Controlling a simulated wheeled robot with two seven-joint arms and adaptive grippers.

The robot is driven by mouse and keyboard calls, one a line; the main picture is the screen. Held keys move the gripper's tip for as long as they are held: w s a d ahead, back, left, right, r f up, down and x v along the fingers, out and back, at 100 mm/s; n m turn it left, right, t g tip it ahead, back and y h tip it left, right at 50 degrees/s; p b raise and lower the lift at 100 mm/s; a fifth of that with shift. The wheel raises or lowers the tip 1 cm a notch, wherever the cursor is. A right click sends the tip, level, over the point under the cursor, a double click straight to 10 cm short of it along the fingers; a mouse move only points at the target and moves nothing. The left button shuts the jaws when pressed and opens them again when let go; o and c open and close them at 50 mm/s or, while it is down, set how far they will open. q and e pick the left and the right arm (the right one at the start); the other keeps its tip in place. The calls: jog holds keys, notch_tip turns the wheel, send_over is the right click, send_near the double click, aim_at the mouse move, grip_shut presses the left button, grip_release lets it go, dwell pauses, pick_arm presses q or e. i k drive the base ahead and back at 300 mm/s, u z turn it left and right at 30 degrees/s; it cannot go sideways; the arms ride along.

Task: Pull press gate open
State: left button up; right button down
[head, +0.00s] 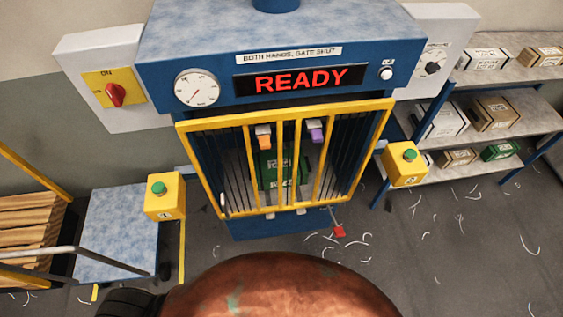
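The yellow barred press gate (285,118) stands across the front of the blue press (200,35) and looks shut. A pale upright handle (223,201) shows at its lower left edge. Behind the bars is a green box (268,172) with white markings. An orange-and-white piece (263,137) and a purple-and-white piece (317,131) show near the top of the opening. The display (300,80) reads READY in red. Neither my left nor my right gripper is in view.
Yellow posts with green buttons stand left (164,196) and right (405,164) of the gate. A flat cart (115,225) is at left, shelves with boxes (500,110) at right. A red-tipped pedal or lever (339,232) sticks out below. Pale scraps litter the floor.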

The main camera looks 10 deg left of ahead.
aim_at(182, 128)
jog(key=z, duration=1.95)
jog(key=k, duration=1.1)
jog(key=u, duration=2)
